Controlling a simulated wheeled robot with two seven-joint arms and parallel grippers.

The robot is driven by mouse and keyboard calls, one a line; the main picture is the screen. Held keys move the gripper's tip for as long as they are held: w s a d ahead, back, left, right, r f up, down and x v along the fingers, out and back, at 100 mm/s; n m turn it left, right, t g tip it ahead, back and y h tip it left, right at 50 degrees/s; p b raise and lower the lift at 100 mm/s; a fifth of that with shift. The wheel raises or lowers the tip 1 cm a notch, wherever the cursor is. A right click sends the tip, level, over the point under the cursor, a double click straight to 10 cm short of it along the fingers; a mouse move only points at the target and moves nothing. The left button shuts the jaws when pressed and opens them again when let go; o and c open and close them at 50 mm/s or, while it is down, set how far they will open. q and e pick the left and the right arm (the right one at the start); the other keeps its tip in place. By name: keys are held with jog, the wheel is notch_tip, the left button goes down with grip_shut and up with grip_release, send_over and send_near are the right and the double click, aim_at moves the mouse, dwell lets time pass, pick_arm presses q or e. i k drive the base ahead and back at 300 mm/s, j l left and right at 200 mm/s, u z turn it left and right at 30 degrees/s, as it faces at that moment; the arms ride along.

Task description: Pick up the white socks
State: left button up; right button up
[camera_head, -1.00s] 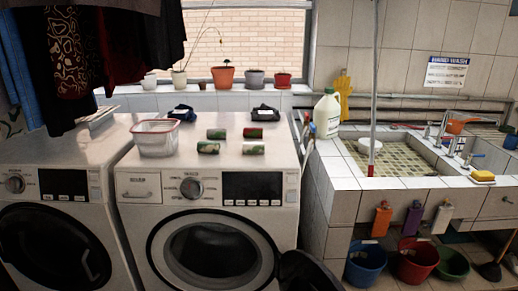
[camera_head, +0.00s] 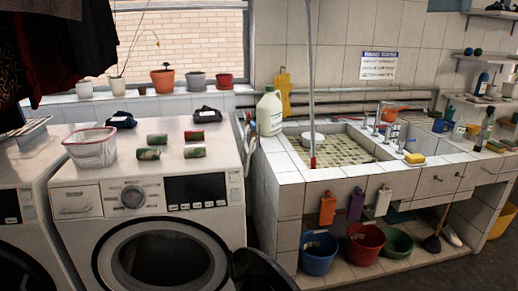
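I cannot make out any white socks for certain. On top of the right washing machine (camera_head: 160,195) lie two dark folded bundles, a blue-black one (camera_head: 120,120) and a black one (camera_head: 207,115), each with a small pale patch. A small white object (camera_head: 453,236) lies on the floor under the right end of the sink; I cannot tell what it is. Neither of my grippers is in view.
The tiled sink (camera_head: 345,150) is to the right, with buckets (camera_head: 320,253) below. A black rounded object (camera_head: 262,272) is at the bottom. Clothes (camera_head: 70,40) hang upper left.

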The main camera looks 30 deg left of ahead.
aim_at(195, 151)
jog(key=z, duration=0.8)
jog(key=i+z, duration=0.25)
jog(key=i, duration=0.15)
jog(key=i+l+u, duration=0.15)
jog(key=i, duration=0.8)
jog(key=i+u, duration=0.35)
jog(key=i, duration=0.8)
jog(key=i+z, duration=0.2)
jog(key=i, duration=0.3)
jog(key=j+u, duration=0.1)
jog(key=u, duration=2.9)
